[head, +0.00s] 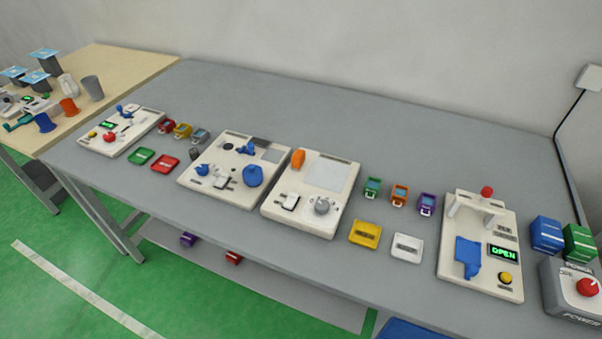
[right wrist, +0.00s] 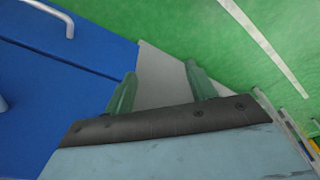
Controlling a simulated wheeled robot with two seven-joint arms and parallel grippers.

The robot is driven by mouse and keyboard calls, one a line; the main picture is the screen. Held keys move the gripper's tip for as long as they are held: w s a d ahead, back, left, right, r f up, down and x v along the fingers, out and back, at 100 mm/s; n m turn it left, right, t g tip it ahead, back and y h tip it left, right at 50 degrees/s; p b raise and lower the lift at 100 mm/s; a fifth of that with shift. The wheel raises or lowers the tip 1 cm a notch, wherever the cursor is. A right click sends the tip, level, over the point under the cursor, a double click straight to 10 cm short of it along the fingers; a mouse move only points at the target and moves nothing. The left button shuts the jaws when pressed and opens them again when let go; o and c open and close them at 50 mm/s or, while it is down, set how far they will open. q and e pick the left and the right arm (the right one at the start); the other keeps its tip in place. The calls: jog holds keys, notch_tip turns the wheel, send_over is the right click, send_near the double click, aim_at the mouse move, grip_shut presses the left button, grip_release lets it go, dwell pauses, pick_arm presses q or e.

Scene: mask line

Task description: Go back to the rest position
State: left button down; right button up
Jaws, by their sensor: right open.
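My right gripper (right wrist: 160,88) shows in the right wrist view, its two greenish fingers apart with nothing between them. Beyond the fingers are a grey surface (right wrist: 162,75), a blue surface (right wrist: 60,75) and the green floor (right wrist: 190,25). Neither gripper nor arm shows in the head view. My left gripper is in no view.
In the head view a long grey table (head: 330,105) carries several white device panels, coloured blocks and flat trays. A power box (head: 572,290) stands at the right end. A wooden table (head: 120,65) adjoins at left. Green floor (head: 60,285) is open in front.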

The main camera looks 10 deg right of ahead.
jog(key=s+d+f+b, duration=0.1)
jog(key=s+f+b, duration=0.1)
jog(key=s+f, duration=0.5)
jog(key=s+d+f+g+b, duration=0.1)
jog(key=s+f+b, duration=0.1)
jog(key=s+f, duration=0.6)
notch_tip(320, 180, down, 3)
jog(key=shift+d+r+b, duration=0.1)
jog(key=shift+d+b, duration=0.25)
jog(key=shift+b, duration=0.05)
